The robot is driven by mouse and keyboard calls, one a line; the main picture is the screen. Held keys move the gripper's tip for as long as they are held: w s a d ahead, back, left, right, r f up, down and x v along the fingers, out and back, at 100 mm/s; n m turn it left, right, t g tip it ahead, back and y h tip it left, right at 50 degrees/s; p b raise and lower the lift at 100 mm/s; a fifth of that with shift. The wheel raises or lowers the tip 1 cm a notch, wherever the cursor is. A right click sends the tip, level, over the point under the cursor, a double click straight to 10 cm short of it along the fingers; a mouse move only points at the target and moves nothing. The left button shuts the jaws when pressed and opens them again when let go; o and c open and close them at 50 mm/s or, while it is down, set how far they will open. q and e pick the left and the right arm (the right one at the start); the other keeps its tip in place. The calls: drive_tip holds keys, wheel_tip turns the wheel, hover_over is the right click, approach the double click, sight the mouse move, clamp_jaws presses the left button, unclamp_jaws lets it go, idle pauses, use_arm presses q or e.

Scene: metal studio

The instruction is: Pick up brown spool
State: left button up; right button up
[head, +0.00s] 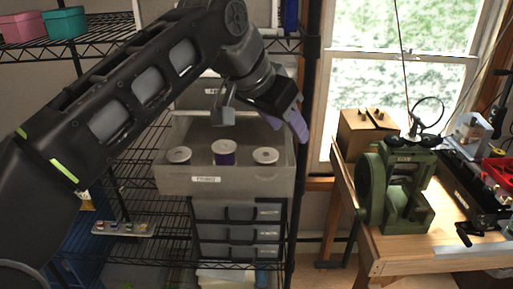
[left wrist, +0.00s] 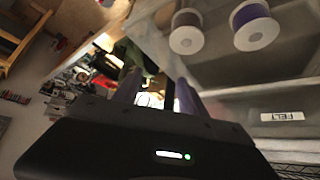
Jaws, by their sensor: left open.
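Three spools stand upright in a translucent drawer (head: 224,183). The brown spool (head: 265,157) appears to be the right one in the head view, with a pale round top. In the left wrist view a brownish spool (left wrist: 187,34) stands beside the purple one (left wrist: 254,26). My left gripper (head: 286,123) is open and empty, with purple-tinted fingers. It hangs above the right end of the drawer, apart from the spools. The fingers also show in the left wrist view (left wrist: 157,92). My right gripper is not in view.
The purple spool (head: 224,153) is in the middle and another spool (head: 179,156) on the left. The drawer's walls surround them. Closed drawers (head: 238,232) sit below. A dark shelf post stands right of the drawer. A workbench (head: 410,258) with a green machine (head: 398,190) is at right.

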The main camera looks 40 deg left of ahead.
sight(263, 156)
use_arm(q)
drive_tip(key=shift+g, duration=0.4)
drive_tip(key=s+a, duration=0.1)
drive_tip(key=s, duration=0.1)
drive_tip(key=s+a+f, duration=0.1)
drive_tip(key=s, duration=0.1)
drive_tip(key=s+a, duration=0.1)
drive_tip(key=s, duration=0.1)
drive_tip(key=shift+a+f+b, duration=0.15)
drive_tip(key=shift+f+b, duration=0.1)
drive_tip(key=shift+b, duration=0.15)
drive_tip(key=shift+w+f+b, duration=0.3)
drive_tip(key=shift+f+b, duration=0.15)
drive_tip(key=shift+b, duration=0.05)
drive_tip(key=shift+w+f+b, duration=0.25)
drive_tip(key=shift+w+b, duration=0.05)
drive_tip(key=shift+w, duration=0.15)
drive_tip(key=shift+r, duration=0.1)
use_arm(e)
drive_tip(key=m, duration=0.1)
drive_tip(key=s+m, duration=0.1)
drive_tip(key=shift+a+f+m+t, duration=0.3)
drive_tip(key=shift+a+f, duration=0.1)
